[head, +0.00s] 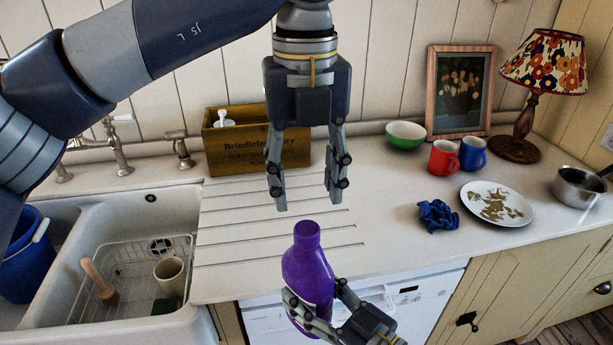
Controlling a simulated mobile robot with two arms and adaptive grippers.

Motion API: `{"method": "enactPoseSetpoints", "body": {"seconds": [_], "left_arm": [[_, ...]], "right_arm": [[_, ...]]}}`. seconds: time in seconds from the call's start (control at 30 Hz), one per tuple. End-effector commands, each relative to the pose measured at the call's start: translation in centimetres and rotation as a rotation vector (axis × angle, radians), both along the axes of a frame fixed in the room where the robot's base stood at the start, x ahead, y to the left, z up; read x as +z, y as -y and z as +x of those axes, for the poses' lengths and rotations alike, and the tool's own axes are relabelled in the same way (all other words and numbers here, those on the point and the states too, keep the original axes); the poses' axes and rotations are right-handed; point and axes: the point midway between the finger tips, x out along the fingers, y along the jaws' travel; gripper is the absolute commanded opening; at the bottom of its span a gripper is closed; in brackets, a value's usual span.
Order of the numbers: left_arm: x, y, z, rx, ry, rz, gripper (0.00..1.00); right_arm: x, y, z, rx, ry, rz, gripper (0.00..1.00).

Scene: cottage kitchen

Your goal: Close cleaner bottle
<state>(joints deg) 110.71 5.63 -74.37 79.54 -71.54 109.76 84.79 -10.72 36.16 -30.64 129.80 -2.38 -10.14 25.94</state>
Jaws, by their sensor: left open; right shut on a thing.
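The purple cleaner bottle (308,270) stands upright in front of the counter edge, its narrow purple top pointing up. I cannot tell whether that top is a cap or a bare neck. My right gripper (318,305) is shut on the bottle's lower body from the right and below, hiding part of it. My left gripper (309,204) points down directly above the bottle's top. Its two fingers are spread wide with nothing between them, and a small gap shows between the fingertips and the bottle. No separate cap shows.
A wooden box (240,151) stands behind my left gripper. The sink (60,290) with a wire rack is at the left. A blue cloth (438,215), a dirty plate (516,213), mugs and a saucepan (577,188) are at the right. The ribbed drainboard is clear.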

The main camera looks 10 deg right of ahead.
Motion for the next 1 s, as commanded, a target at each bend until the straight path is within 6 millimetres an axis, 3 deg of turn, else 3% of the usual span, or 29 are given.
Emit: {"method": "enactPoseSetpoints", "body": {"seconds": [0.27, 0.7, 1.0], "left_arm": [[-0.9, 0.0, 0.0, -0.002, -0.001, 0.002, 0.48], [-7.1, 0.0, 0.0, -0.003, -0.002, 0.0, 0.48], [-8.0, 0.0, 0.0, -0.003, 0.001, 0.0, 0.48]], "right_arm": [[0.1, 0.0, 0.0, 0.001, 0.003, 0.003, 0.0], [0.2, 0.0, 0.0, 0.001, 0.004, 0.002, 0.0], [0.2, 0.0, 0.0, 0.001, 0.004, 0.002, 0.0]]}}
